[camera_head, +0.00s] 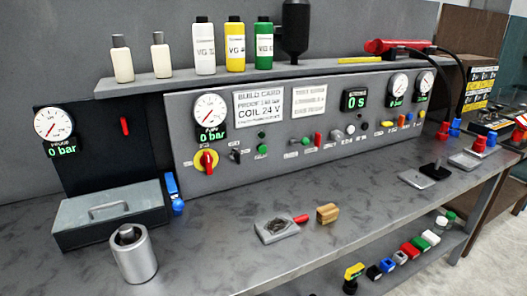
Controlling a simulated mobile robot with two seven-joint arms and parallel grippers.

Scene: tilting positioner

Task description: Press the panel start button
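The grey control panel (275,90) stands upright at the back of the bench. A round green button (262,149) sits low on its left half, beside a dark switch (236,154). Another green control (305,141) is further right, next to a red one (318,139). Their labels are too small to read, so I cannot tell which green control is the start button. Neither of my grippers shows in the head view, and nothing touches the panel controls.
A yellow-red rotary switch (207,161) sits under a gauge (210,111) reading 0 bar. On the bench (220,240) are a grey lidded box (110,216), a metal cylinder (133,256), a small fixture (277,229) and a wooden block (327,213). Bottles stand on the shelf above.

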